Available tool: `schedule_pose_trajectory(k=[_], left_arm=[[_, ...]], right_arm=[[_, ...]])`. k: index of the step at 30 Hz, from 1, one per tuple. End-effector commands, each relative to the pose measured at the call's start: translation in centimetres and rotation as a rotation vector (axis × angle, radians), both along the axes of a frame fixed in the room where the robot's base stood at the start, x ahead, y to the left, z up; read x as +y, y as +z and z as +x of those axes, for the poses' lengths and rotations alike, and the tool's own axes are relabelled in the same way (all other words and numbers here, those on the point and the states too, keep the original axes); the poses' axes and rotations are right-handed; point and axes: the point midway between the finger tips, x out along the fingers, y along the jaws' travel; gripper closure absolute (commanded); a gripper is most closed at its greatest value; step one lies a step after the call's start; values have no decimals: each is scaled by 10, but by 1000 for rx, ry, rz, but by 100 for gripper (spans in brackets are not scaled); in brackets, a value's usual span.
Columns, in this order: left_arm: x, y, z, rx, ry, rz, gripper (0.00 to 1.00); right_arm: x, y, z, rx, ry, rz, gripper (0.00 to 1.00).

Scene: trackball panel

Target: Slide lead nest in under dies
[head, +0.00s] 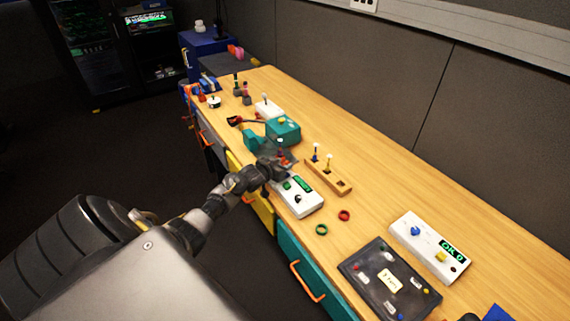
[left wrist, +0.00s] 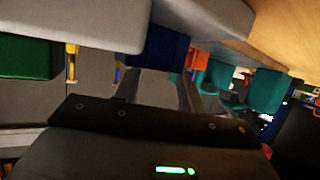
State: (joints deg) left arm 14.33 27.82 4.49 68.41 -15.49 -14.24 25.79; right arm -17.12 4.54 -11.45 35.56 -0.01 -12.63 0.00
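Teal shapes (left wrist: 262,92) also show in the left wrist view. I cannot make out which part is the lead nest or the dies; the gripper hides some of that area. My right gripper is out of view.
A wooden peg block (head: 328,175) stands right of the gripper. A green ring (head: 321,230) and a red ring (head: 344,215) lie nearer. A black tray (head: 372,270) and a white trackball panel (head: 429,247) are farther right. The bench along the wall is clear.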

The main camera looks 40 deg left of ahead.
Motion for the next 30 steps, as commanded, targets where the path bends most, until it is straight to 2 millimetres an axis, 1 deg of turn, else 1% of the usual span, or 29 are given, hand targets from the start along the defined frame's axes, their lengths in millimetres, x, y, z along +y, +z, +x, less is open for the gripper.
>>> schedule_pose_trajectory(k=[1, 6, 17, 26, 27, 30], left_arm=[[1, -2, 6, -1, 1, -2, 60], [2, -7, 16, 0, 1, 0, 60], [2, -8, 20, 0, 0, 1, 60], [2, -8, 19, 0, 0, 1, 98], [2, -8, 19, 0, 0, 1, 100], [2, -8, 19, 0, 0, 1, 100]], right_arm=[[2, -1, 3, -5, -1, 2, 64], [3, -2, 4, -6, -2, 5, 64], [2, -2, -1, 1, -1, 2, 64], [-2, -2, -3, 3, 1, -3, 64], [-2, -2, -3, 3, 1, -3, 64], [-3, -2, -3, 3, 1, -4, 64]])
